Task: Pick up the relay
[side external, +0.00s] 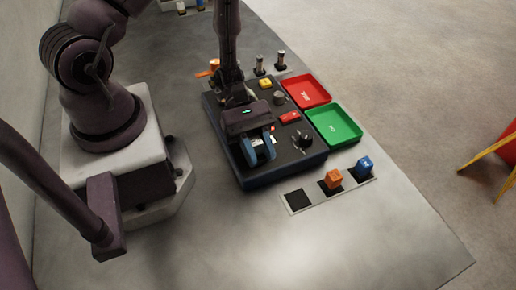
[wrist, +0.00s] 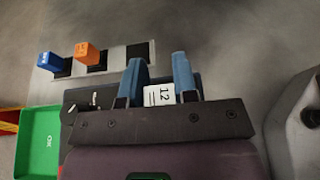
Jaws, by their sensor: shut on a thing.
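My gripper (wrist: 157,82) has two blue fingers, shut on a small block with a white face marked "12", which I take as the relay (wrist: 160,95). Only the white face shows clearly in the wrist view; the rest is hidden behind the gripper body. In the side view my gripper (side external: 260,153) is low over the near left part of a dark console (side external: 285,166). There the fingers mostly hide the relay, and I cannot tell whether it still touches the console.
The console carries a red block (side external: 289,118), a yellow block (side external: 265,84) and black knobs. A red tray (side external: 318,83) and green tray (side external: 345,136) lie beside it. A strip holds an orange block (side external: 334,179), a blue block (side external: 365,163) and an empty dark square (side external: 298,199).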

